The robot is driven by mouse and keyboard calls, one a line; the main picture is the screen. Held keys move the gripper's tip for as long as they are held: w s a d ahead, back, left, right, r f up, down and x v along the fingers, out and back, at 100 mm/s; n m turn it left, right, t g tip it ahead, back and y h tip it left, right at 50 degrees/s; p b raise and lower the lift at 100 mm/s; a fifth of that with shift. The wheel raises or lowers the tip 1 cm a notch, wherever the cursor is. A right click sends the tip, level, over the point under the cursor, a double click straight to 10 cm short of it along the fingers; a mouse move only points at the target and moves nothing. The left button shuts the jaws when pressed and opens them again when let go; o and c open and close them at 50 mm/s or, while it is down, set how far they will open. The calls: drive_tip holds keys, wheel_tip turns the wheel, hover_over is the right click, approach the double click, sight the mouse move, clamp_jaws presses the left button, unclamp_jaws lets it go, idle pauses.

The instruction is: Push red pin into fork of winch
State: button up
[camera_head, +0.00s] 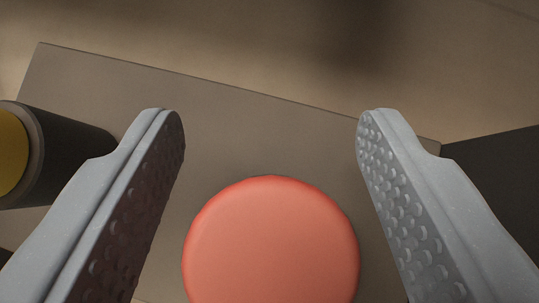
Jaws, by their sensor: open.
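A round red disc, seemingly the head of the red pin (271,245), fills the lower middle of the view, seen face on. My gripper (271,115) is open, with one textured grey finger on each side of the red disc and a clear gap to each. Nothing is between the fingertips. The pin's shaft is hidden behind its head. I cannot make out the fork of the winch, so I cannot tell how the pin sits in it.
A flat grey-brown plate (230,105) lies behind the pin. A dark cylinder (70,150) with a yellow end face (10,150) is at the left, close to the left finger. A dark block (500,180) is at the right edge. Tan floor (190,35) shows beyond.

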drive_tip(key=c, duration=1.2)
drive_tip(key=shift+o, duration=0.2)
drive_tip(key=shift+r, duration=0.1)
